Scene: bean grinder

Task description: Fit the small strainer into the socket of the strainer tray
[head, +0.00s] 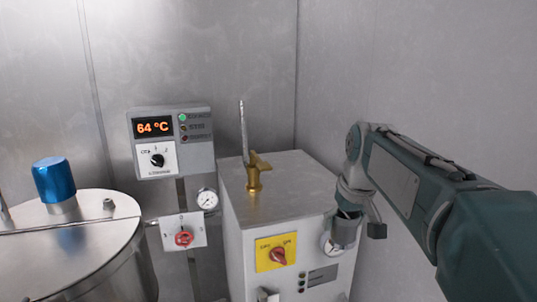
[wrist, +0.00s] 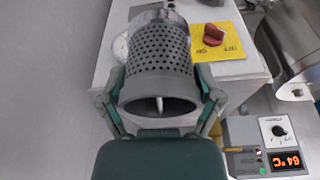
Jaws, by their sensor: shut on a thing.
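The small strainer is a grey perforated cup with a wide plain rim; it fills the middle of the wrist view (wrist: 160,62). My gripper (wrist: 160,88) is shut on it, one finger on each side near the rim. A pale thin pin shows inside the rim opening. In the head view my gripper (head: 358,208) is at the right front of the white machine, and the grey strainer (head: 344,232) hangs below it, in front of a round gauge. I cannot make out the strainer tray or its socket; a shiny metal part beyond the strainer in the wrist view is mostly hidden.
The white machine (head: 275,217) has a brass tap (head: 254,180) on top and a yellow switch plate (head: 276,252) in front. A control box (head: 171,142) reading 64 °C is on the wall. A steel vessel (head: 85,260) stands left. The right wall is bare.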

